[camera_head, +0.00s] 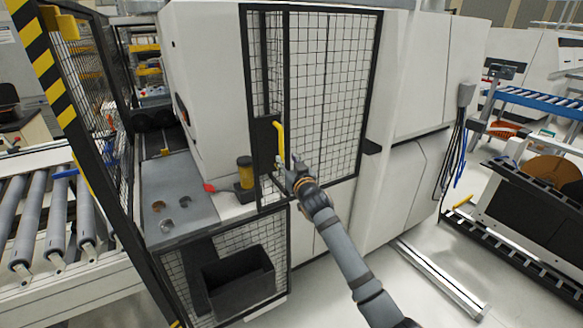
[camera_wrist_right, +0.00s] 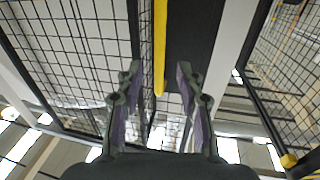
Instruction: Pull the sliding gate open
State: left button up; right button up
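The sliding gate is a black-framed wire-mesh panel (camera_head: 342,95) on the front of a white machine. A yellow vertical handle (camera_head: 280,137) stands by a black plate (camera_head: 264,140) at the left part of the mesh front. My right gripper (camera_head: 289,166) is at the handle's lower end. In the right wrist view the yellow handle (camera_wrist_right: 160,48) runs down between the two spread fingers of my right gripper (camera_wrist_right: 158,85), with gaps on both sides. It looks open and not closed on the handle. My left gripper is not in view.
A grey worktable (camera_head: 170,190) with a yellow-black post (camera_head: 245,172) and a red-handled item (camera_head: 209,187) is left of the gate. A black bin (camera_head: 238,282) sits below. A roller conveyor (camera_head: 50,225) is at far left. Floor (camera_head: 345,285) right of my arm is mostly clear.

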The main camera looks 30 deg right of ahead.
jog(key=s, duration=0.4)
jog(key=shift+s+a, duration=0.1)
jog(key=shift+a, duration=0.3)
